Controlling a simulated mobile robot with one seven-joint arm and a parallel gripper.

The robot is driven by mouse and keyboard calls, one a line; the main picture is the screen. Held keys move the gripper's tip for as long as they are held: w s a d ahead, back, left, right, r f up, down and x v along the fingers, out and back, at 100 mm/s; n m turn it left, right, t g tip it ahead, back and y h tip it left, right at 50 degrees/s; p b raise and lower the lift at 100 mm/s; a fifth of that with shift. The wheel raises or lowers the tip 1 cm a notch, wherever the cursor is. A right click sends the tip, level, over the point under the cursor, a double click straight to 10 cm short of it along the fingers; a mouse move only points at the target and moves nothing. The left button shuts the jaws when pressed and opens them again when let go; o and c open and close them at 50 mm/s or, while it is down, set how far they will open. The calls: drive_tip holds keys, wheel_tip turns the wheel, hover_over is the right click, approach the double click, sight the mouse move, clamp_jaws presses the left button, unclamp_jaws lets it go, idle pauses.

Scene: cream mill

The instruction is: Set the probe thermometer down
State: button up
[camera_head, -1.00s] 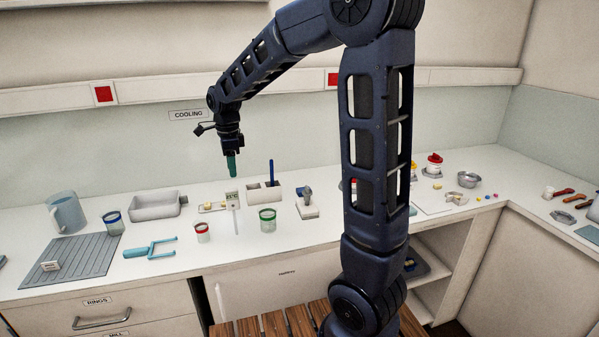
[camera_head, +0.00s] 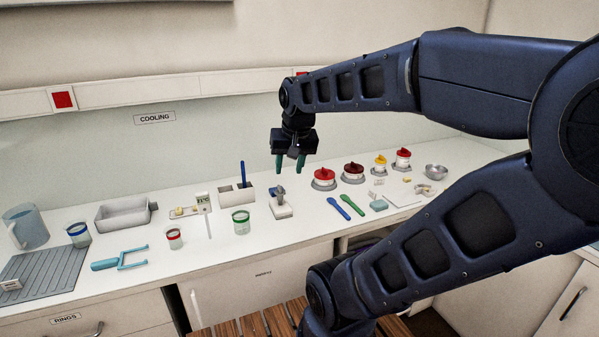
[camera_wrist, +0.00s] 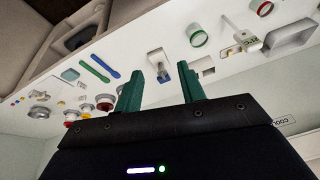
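The probe thermometer, a white body with a small display (camera_head: 203,201) and a thin stem, is at the middle of the counter, apart from my gripper; I cannot tell whether it lies or is propped. It also shows at the upper right of the wrist view (camera_wrist: 249,41). My gripper (camera_head: 289,168) points down above the counter, to the right of the thermometer. Its two green fingers are apart with nothing between them; the wrist view shows the same empty gap (camera_wrist: 162,85).
Below my gripper stands a grey-blue device on a white base (camera_head: 281,210). Red- and yellow-topped pots (camera_head: 353,173) and two spatulas (camera_head: 346,205) lie right.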

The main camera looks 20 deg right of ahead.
drive_tip(key=shift+s+d+f+n+t, duration=0.15)
drive_tip(key=shift+s+d+f+n, duration=0.2)
drive_tip(key=shift+s+n, duration=0.3)
drive_tip(key=shift+s+d+f+n+t, duration=0.15)
drive_tip(key=shift+s+d+n, duration=0.3)
drive_tip(key=shift+s, duration=0.4)
